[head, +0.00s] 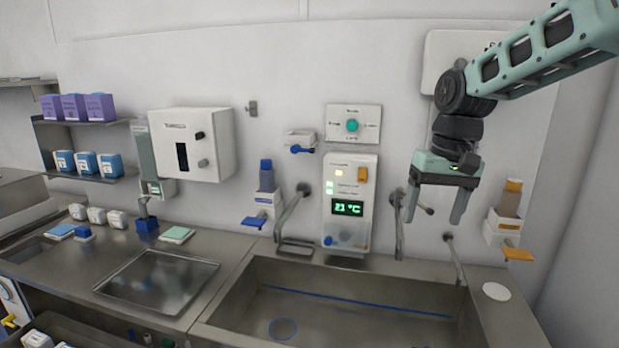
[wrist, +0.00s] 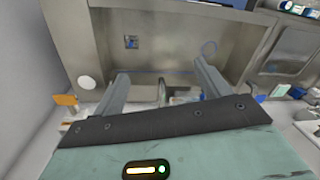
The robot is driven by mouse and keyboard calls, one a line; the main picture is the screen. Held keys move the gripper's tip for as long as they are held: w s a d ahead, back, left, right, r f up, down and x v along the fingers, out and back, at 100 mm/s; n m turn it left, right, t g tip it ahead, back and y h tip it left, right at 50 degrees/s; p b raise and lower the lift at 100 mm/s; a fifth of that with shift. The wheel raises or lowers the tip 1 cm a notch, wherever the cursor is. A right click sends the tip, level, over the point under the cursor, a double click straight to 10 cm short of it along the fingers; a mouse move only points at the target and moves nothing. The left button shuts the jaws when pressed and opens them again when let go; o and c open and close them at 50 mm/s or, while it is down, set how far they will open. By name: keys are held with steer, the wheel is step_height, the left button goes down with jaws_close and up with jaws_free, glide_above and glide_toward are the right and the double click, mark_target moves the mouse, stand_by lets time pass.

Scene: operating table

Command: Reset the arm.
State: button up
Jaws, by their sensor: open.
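My gripper (head: 436,203) hangs from my teal and black arm at the right of the head view, fingers pointing down. It is open and empty, in front of the wall above the right part of the steel sink (head: 350,300). In the wrist view my gripper (wrist: 165,85) shows its two grey fingers spread apart with nothing between them. The sink basin (wrist: 165,45) lies beyond the fingertips there.
A wall panel with a green temperature display (head: 347,208) is left of my gripper. Faucets (head: 290,215) stand behind the sink. An orange-lever dispenser (head: 508,215) is at the right. Shelves with boxes (head: 85,107) and a steel counter (head: 160,280) are at the left.

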steer(key=s+a+f+n+b, duration=0.1)
steer(key=s+a+f+n, duration=0.1)
steer(key=s+a+f, duration=0.45)
steer(key=s+a+f+n+b, duration=0.1)
steer(key=s+a+n+b, duration=0.15)
steer(key=s, duration=0.75)
steer(key=s+f+n, duration=0.2)
steer(key=s+f, duration=0.4)
steer(key=s, duration=0.7)
steer(key=shift+d+f+h+b, duration=0.2)
steer(key=shift+h+b, duration=0.1)
